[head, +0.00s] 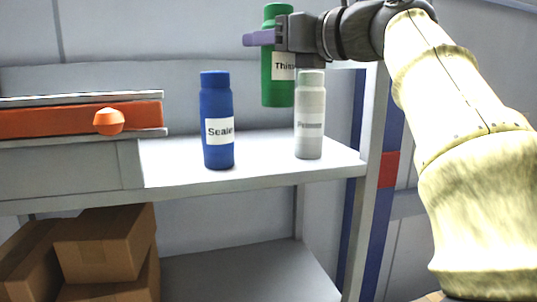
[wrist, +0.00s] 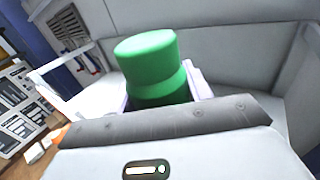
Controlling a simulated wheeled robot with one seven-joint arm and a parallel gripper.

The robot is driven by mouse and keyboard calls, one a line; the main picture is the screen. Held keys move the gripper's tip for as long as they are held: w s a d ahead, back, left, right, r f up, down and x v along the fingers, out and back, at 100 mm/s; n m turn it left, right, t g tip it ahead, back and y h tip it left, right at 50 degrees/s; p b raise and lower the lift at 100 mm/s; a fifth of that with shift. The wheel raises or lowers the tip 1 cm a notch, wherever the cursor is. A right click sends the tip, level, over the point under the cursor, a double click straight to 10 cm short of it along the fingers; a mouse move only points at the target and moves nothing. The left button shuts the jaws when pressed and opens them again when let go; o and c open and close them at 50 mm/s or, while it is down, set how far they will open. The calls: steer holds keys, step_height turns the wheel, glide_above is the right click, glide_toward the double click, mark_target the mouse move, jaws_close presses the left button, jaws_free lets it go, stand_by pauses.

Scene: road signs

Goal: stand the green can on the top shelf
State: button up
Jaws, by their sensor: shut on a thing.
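The green can (head: 278,88) has a white label reading "Thin…", partly covered by my gripper. My gripper (head: 262,39) is shut on the green can near its upper part and holds it upright, with its base above the shelf surface. In the wrist view the green can (wrist: 152,65) stands between the jaws, its lower part hidden by the gripper body. The top shelf (head: 265,176) is a white board. A blue can (head: 217,105) labelled "Sealer" and a grey-white can (head: 310,125) stand upright on it.
An orange rail with a round orange knob (head: 108,121) runs along the shelf's left part. Cardboard boxes (head: 105,245) sit on the lower level at left. A post with blue and red (head: 388,169) stands at the right. Bare shelf shows between the blue and white cans.

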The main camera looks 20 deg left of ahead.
mark_target(272, 103)
steer(key=f, duration=0.2)
steer(key=s+f+b, duration=0.1)
steer(key=f, duration=0.2)
steer(key=shift+d, duration=0.2)
steer(key=shift+f, duration=0.5)
steer(key=shift+w, duration=0.1)
steer(key=shift+f, duration=0.1)
steer(key=shift+f, duration=1.85)
steer(key=shift+f, duration=0.1)
